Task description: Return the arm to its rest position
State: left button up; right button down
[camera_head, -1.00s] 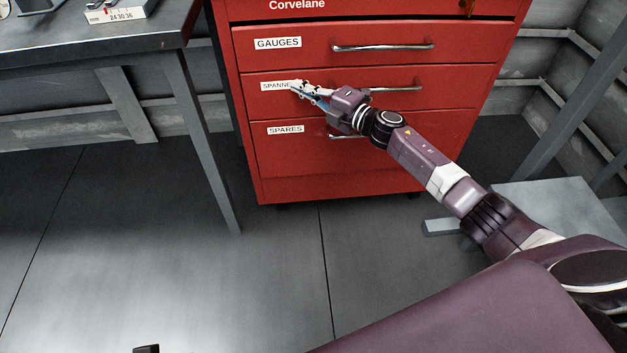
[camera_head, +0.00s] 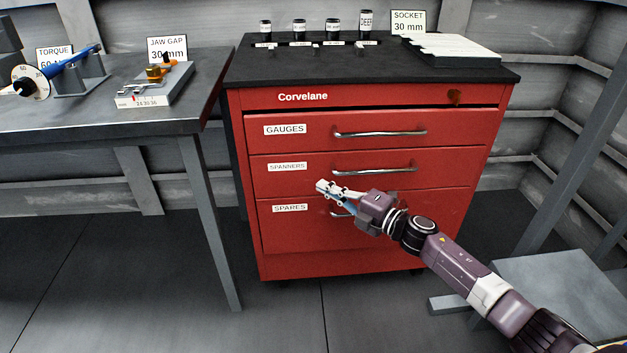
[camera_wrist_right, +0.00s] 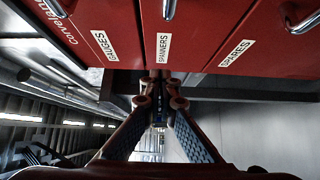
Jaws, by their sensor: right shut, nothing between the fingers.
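My right gripper (camera_head: 322,187) is shut and empty in the head view, in front of the red drawer cabinet (camera_head: 330,270). It appears over the area between the SPANNERS drawer (camera_head: 300,180) and the SPARES drawer (camera_head: 290,232). My right arm reaches in from the lower right. In the right wrist view the fingers (camera_wrist_right: 160,78) meet at their tips below the drawer fronts, with nothing between them. The drawers look closed. My left gripper is not in view.
A workbench (camera_head: 185,115) at left holds a blue torque wrench (camera_head: 72,60) and a jaw gap gauge (camera_head: 150,92). A grey platform (camera_head: 560,285) lies at right. Open floor is front left.

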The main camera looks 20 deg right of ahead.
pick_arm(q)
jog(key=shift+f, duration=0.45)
pick_arm(e)
jog(key=shift+v, duration=1.6)
